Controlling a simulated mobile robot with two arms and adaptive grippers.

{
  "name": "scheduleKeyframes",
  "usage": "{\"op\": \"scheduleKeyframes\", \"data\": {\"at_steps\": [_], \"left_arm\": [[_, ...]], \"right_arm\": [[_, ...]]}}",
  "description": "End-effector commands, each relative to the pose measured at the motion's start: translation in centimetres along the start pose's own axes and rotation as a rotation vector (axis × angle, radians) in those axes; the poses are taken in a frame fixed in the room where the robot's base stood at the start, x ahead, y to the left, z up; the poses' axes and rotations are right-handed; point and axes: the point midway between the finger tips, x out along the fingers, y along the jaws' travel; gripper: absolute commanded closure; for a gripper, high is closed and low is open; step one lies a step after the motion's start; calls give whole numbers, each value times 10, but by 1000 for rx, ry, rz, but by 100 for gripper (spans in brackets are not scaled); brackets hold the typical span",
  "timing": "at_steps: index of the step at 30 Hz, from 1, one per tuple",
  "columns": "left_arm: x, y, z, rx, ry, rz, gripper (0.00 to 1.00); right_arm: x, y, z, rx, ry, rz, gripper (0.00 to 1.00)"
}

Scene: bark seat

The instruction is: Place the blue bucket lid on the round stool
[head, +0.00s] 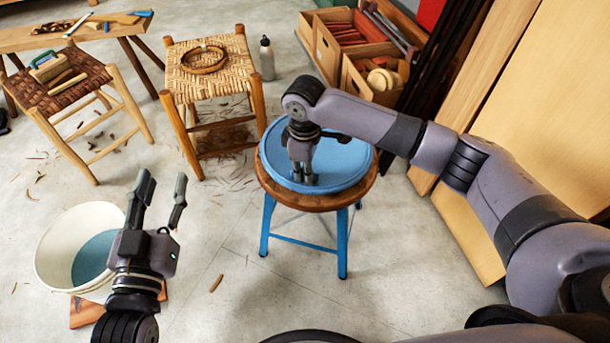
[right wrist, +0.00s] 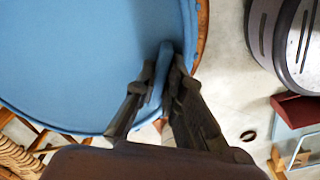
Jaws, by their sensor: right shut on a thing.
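The blue bucket lid (head: 345,162) lies over the seat of the round stool (head: 325,204), which has a wooden top and blue legs. A strip of the wooden seat shows along the lid's near edge, and also beside the lid in the right wrist view (right wrist: 204,30). My right gripper (head: 303,180) points down at the lid. In the right wrist view its fingers (right wrist: 160,75) are shut on the edge of the lid (right wrist: 75,55). Whether the lid's full underside touches the seat cannot be seen. My left gripper (head: 163,192) is open and empty, beside the white bucket.
A white bucket (head: 52,250) stands at the lower left. Two woven stools, one with a dark seat (head: 88,80) and one pale (head: 225,78), stand behind. A metal bottle (head: 266,60), wooden crates (head: 330,58) and leaning boards (head: 530,130) are further back. Floor before the round stool is clear.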

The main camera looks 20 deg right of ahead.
Motion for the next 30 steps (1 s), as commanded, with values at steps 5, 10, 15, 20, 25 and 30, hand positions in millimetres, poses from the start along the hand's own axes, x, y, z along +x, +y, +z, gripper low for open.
{"op": "scheduleKeyframes", "data": {"at_steps": [5,10,15,20,25,30], "left_arm": [[1,2,-17,-2,98,5,60],[1,2,-19,-3,104,5,60],[1,2,-17,-2,91,5,60],[1,2,-13,-2,74,4,60],[1,2,-14,-2,75,3,60],[1,2,-14,-2,75,3,60]], "right_arm": [[12,0,0,0,1,1,100],[11,0,0,0,1,1,100],[12,0,0,0,1,0,100],[13,0,0,0,0,-1,86],[13,0,0,0,0,-1,74],[13,0,0,0,0,0,70]]}}
